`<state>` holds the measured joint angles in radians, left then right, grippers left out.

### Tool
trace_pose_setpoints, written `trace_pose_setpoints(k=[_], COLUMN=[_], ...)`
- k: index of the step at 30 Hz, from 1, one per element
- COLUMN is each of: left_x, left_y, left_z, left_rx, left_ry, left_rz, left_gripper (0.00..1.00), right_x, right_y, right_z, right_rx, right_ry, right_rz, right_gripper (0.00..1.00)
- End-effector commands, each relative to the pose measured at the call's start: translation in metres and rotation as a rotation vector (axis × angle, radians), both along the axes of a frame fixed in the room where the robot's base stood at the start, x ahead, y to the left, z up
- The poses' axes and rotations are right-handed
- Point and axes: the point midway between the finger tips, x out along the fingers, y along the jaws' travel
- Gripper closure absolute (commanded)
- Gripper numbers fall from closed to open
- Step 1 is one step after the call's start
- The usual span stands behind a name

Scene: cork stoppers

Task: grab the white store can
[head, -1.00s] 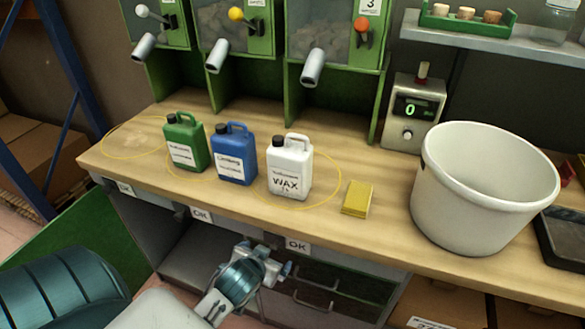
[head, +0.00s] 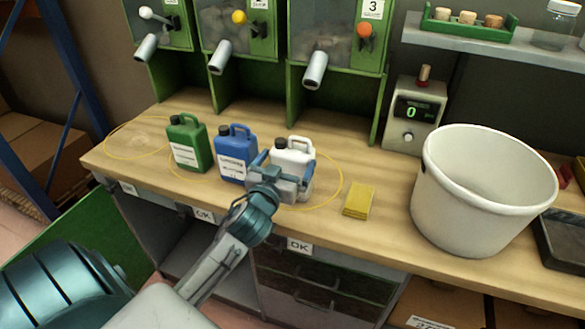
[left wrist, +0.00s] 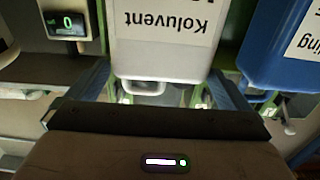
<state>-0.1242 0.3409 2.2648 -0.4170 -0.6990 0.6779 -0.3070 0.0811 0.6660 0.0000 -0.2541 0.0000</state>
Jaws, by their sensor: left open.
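The white store can (head: 293,150) stands upright on the wooden bench, with a dark cap and a handle on top. Its lower front is hidden behind my left gripper (head: 283,172) in the head view. In the left wrist view the white can (left wrist: 165,62) appears upside down, with a label reading "Koluvent", between the two fingers of the open left gripper (left wrist: 160,88). I cannot tell whether either finger touches it. My right gripper is not in view.
A blue can (head: 236,150) stands close to the left of the white one, with a green can (head: 187,143) beyond it. A yellow block (head: 358,200) and a large white bucket (head: 483,200) are to the right. Green dispensers (head: 335,30) stand behind.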

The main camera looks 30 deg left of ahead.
Motion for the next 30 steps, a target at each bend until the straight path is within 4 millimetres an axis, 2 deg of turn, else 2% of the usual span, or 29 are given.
trace_pose_setpoints(k=[7,11,15,24,30], left_x=[0.021,0.041,0.057,0.062,0.062], left_y=[0.005,0.010,0.014,0.015,0.015], left_z=[0.003,0.007,0.004,0.002,0.002], left_rx=[0.000,0.000,0.001,0.001,0.001], left_ry=[0.001,0.001,0.002,0.002,0.002], left_rz=[0.001,0.002,0.001,0.000,0.000], left_gripper=[0.00,0.00,0.00,0.00,0.39], right_x=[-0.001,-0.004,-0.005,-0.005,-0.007], right_y=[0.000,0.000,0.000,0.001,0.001], right_z=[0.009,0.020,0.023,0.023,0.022], right_rx=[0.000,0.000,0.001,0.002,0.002], right_ry=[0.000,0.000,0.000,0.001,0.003], right_rz=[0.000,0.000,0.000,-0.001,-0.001], right_gripper=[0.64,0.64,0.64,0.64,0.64])
